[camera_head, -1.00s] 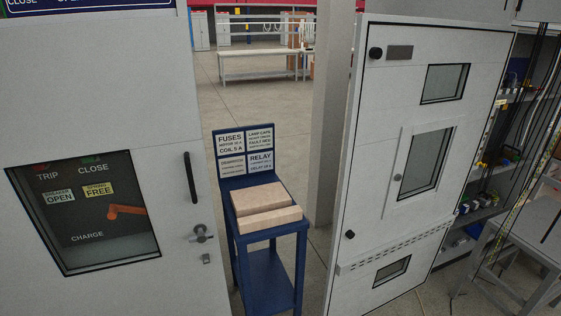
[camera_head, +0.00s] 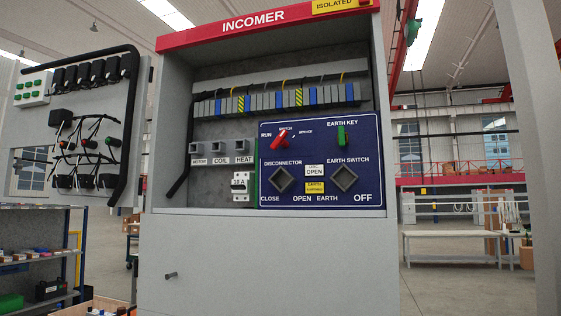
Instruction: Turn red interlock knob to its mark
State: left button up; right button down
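The red interlock knob (camera_head: 279,139) is on the upper left of the blue panel (camera_head: 320,198) inside the open INCOMER cabinet (camera_head: 268,264). Its long grip is tilted, with the upper end leaning right. The label RUN is to its left, and two small labels, too small to read surely, are above and to its right. I cannot tell exactly which mark it points at. A green earth key (camera_head: 341,135) stands upright to its right. Neither of my grippers is in view.
The cabinet door (camera_head: 84,130) with wired devices stands open at the left. Below the knob are the disconnector (camera_head: 283,179) and earth switch (camera_head: 344,178) sockets. A shelf (camera_head: 40,262) is at the lower left. A white table (camera_head: 458,236) and open floor are at the right.

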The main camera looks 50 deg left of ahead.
aim_at(279, 140)
jog(key=u, duration=1.5)
jog(key=i+l+u, duration=0.35)
jog(key=i+l, duration=0.2)
jog(key=l, duration=0.1)
